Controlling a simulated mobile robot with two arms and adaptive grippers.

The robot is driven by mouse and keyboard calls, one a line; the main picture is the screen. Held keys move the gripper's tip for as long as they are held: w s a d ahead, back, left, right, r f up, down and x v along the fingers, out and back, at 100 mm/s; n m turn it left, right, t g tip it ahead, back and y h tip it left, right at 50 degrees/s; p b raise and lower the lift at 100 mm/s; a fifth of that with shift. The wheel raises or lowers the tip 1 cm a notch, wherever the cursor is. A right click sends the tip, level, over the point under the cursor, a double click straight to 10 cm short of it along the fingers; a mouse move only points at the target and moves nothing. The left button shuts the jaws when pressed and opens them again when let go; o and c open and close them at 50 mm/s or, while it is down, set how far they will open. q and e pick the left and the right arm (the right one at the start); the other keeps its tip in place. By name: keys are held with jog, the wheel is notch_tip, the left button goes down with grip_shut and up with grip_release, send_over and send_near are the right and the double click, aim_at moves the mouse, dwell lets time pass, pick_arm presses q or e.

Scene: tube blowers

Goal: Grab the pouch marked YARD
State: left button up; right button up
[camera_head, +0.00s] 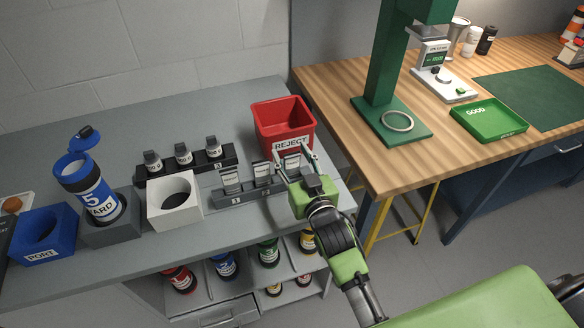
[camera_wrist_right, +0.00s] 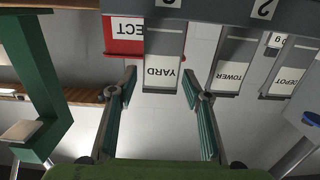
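The pouch marked YARD (camera_wrist_right: 163,75) hangs in a grey rack (camera_head: 236,197), upside down in the right wrist view. In the head view it is the rightmost pouch (camera_head: 292,162), partly covered by my gripper. My right gripper (camera_head: 291,157) is open in front of the rack. In the wrist view its two fingers (camera_wrist_right: 158,82) stand on either side of the YARD pouch's lower part, with no clear contact. The TOWER pouch (camera_wrist_right: 232,72) and DEPOT pouch (camera_wrist_right: 290,78) hang beside it. My left gripper is out of view.
A red REJECT bin (camera_head: 284,118) stands close behind the rack. A white holder (camera_head: 174,203), a blue PORT block (camera_head: 43,236) and a blue YARD bottle (camera_head: 88,185) are at left. A wooden bench (camera_head: 340,95) with a green post is at right.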

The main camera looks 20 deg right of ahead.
jog(key=c, duration=0.9)
jog(key=shift+o, duration=0.2)
jog(key=shift+r, duration=0.65)
jog(key=s+a+r+p, duration=0.1)
jog(key=s+r, duration=1)
jog(key=s, duration=0.3)
jog(key=shift+r+p, duration=0.3)
jog(key=shift+r, duration=0.1)
